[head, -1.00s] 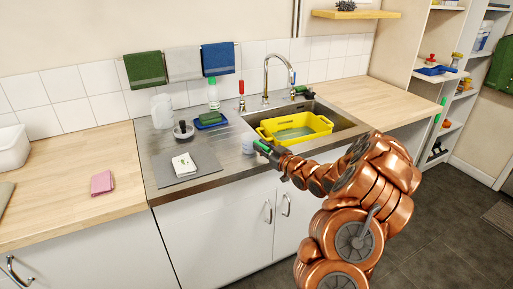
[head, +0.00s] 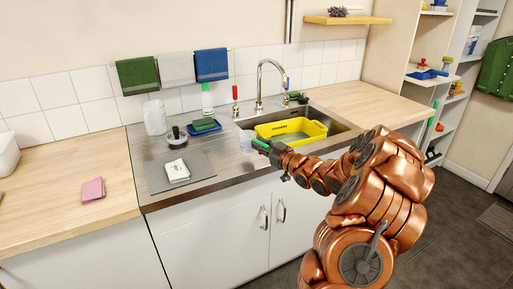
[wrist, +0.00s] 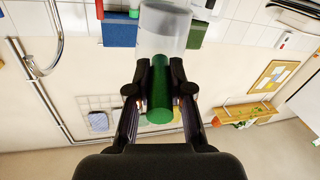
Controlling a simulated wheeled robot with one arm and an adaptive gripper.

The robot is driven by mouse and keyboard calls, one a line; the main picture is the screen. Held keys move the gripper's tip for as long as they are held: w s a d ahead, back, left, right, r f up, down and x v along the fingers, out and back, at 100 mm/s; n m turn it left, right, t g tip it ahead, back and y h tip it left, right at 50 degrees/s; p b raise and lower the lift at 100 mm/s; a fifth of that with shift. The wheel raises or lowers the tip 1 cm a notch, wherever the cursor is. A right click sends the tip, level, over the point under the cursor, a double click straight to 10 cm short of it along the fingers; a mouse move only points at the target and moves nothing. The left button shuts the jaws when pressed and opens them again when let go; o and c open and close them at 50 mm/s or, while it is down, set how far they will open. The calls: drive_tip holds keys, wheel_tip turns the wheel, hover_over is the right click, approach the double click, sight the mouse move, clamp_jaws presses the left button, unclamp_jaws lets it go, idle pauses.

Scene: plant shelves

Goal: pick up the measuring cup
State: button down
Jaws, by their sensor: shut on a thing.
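The measuring cup has a clear, pale body (wrist: 165,30) and a green handle, which points toward me in the wrist view. My gripper (wrist: 160,78) is shut on the green handle, with one dark finger on either side. In the head view the measuring cup (head: 246,140) is small and faint in front of the sink, at the left of the yellow tub. My gripper (head: 266,147) is there at the sink's front edge, with green showing between its fingers. I cannot tell how high the cup is above the counter.
A yellow tub (head: 291,131) sits in the steel sink under the tap (head: 262,82). A grey mat (head: 190,173) with a white item, a dark-handled tool and a clear jug (head: 154,117) are at the left. The wooden counter (head: 375,98) at the right is clear.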

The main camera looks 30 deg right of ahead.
drive_tip(key=s+d+r+b, duration=0.1)
drive_tip(key=s+d+b, duration=0.1)
drive_tip(key=s, duration=1)
drive_tip(key=shift+s+d, duration=0.4)
drive_tip(key=shift+d, duration=0.05)
